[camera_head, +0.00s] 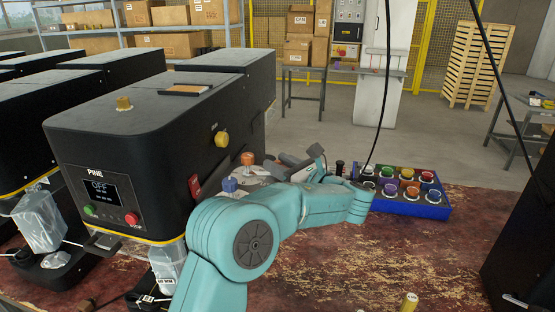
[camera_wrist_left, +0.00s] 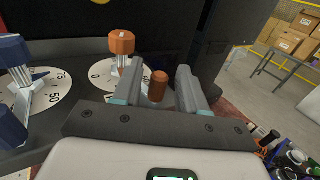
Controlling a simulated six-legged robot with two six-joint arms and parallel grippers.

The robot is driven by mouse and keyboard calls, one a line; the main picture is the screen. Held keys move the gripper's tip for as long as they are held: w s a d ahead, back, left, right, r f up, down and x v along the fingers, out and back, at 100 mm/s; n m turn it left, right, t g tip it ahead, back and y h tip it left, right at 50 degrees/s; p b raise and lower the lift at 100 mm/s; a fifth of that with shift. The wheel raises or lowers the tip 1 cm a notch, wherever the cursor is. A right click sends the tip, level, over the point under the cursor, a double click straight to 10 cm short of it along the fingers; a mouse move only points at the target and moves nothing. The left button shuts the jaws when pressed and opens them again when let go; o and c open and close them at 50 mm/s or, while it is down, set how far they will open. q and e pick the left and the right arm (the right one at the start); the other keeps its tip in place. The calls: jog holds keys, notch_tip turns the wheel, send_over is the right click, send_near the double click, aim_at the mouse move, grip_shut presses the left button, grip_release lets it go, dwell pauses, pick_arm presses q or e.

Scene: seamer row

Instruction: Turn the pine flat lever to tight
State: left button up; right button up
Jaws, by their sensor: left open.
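The black machine marked PINE (camera_head: 95,172) stands at left in the head view, its display reading OFF. On its side are a blue-topped post (camera_head: 229,185) and an orange-topped post (camera_head: 247,158). In the left wrist view the orange-topped post (camera_wrist_left: 122,42) stands on a white dial (camera_wrist_left: 103,78) marked 0, and an orange lever knob (camera_wrist_left: 159,82) shows between my fingers. My left gripper (camera_wrist_left: 160,70) is open around that knob, contact unclear; it also shows in the head view (camera_head: 295,160). A second dial (camera_wrist_left: 50,90) has blue parts (camera_wrist_left: 14,48). No label reads flat or tight.
A blue tray (camera_head: 425,211) of several coloured-lidded jars stands right of my arm on the worn red bench (camera_head: 345,265). A yellow knob (camera_head: 221,139) sticks out of the machine's side. Other black machines (camera_head: 35,110) stand at left. The bench's front middle is mostly clear.

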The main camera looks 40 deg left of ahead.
pick_arm(q)
jog(key=shift+a, duration=0.5)
jog(key=shift+c, duration=0.3)
grip_shut()
jog(key=shift+s+f+m+t+b, duration=0.1)
jog(key=shift+m+t+b, duration=0.2)
jog(key=shift+t, duration=0.1)
jog(key=shift+s+d+m+t+b, duration=0.25)
jog(key=shift+m+t+b, duration=0.15)
jog(key=shift+t, duration=0.3)
jog(key=shift+s+d+m+t+h+b, duration=0.3)
jog(key=shift+s+m+t+b, duration=0.25)
jog(key=shift+t, duration=0.35)
jog(key=shift+w, duration=0.2)
